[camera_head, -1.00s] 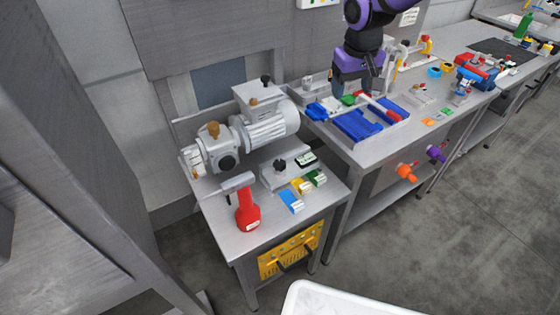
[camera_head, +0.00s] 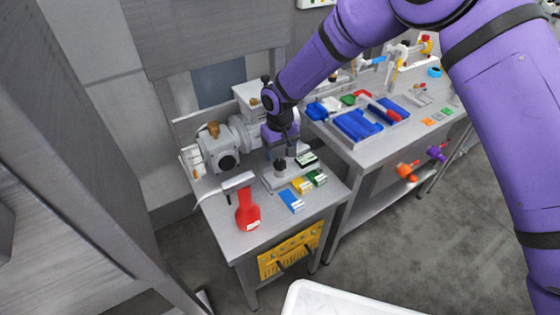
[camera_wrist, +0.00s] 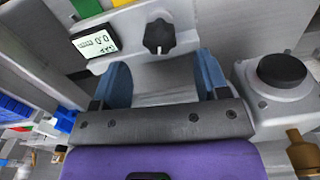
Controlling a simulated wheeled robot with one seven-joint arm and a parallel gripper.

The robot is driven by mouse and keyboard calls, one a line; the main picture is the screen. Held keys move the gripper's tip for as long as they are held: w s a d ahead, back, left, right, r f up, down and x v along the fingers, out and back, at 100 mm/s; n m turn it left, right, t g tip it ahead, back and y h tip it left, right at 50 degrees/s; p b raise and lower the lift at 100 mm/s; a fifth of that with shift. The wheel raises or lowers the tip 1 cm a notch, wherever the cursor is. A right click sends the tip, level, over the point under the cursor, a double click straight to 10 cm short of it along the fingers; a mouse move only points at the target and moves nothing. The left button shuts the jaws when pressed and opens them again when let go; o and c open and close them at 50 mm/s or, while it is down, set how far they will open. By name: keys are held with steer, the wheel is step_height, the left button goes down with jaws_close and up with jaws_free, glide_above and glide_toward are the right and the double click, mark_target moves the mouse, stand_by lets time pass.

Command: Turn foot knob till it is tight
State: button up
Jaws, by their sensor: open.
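The foot knob is a black lobed knob (camera_head: 280,164) on a grey foot plate (camera_head: 268,184) at the front of the pump and motor unit (camera_head: 218,152). The knob lies beyond the fingertips, roughly centred on the gap, and does not look touched. In the head view my gripper (camera_head: 281,146) hangs just above and behind the knob, hiding most of the motor.
A small display (camera_wrist: 95,43) sits beside the knob. A round black cap on a grey housing (camera_wrist: 282,70) is close to my right finger in the wrist view. Blue, yellow and green blocks (camera_head: 302,186) and a red-handled tool (camera_head: 247,210) lie on the bench.

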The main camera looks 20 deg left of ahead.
mark_target(280, 162)
steer(key=shift+f, duration=2.65)
steer(key=shift+c, duration=0.5)
steer(key=c, duration=0.8)
steer(key=shift+n, duration=1.3)
steer(key=o, duration=0.9)
steer(key=shift+r, duration=0.1)
step_height(280, 162, up, 7)
steer(key=shift+r, duration=0.15)
